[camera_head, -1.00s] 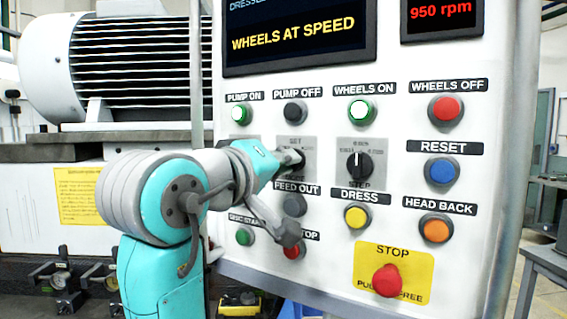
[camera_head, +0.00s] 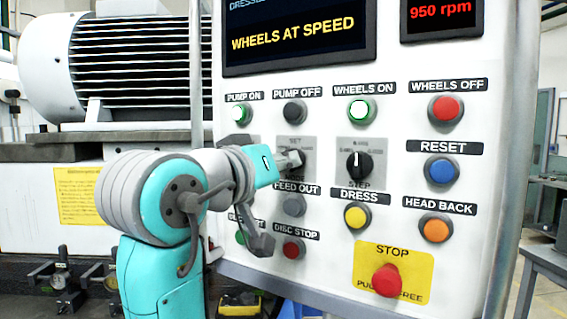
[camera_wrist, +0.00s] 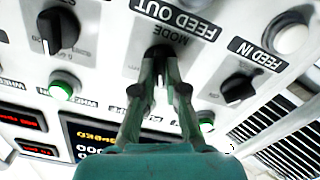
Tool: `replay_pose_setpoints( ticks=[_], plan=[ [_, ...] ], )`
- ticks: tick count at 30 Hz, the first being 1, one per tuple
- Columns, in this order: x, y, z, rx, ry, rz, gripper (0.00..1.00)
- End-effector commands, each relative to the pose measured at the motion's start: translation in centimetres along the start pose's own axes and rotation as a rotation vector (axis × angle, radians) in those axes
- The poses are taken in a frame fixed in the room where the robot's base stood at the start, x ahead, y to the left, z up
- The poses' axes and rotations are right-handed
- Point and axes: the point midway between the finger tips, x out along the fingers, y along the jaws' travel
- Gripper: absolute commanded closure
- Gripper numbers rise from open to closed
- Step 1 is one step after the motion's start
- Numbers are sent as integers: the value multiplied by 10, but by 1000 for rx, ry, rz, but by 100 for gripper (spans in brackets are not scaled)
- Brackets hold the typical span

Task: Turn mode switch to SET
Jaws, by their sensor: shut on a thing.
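The mode switch (camera_wrist: 161,52) is a dark knob on a grey plate marked MODE in the wrist view, which shows the panel upside down. My gripper (camera_wrist: 160,62) is shut on the knob, one finger on each side. In the head view my gripper (camera_head: 292,159) reaches the mode plate (camera_head: 309,146) from the left and covers the knob. SET is readable at the plate's top.
The STEP selector knob (camera_head: 359,166) sits right of the mode plate. The FEED OUT button (camera_head: 294,205) and red DISC STOP button (camera_head: 293,249) are below. The red STOP button (camera_head: 387,281) is lower right. In the wrist view another black knob (camera_wrist: 238,88) is right of my fingers.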

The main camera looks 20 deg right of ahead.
Motion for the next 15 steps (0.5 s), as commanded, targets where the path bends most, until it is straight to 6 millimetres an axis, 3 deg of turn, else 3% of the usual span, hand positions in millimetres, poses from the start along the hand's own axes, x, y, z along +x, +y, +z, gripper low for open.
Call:
replay_pose_setpoints(
  ticks=[15],
  plan=[
    [0, -1, 0, 341, 0, -1, 100]
  ],
)
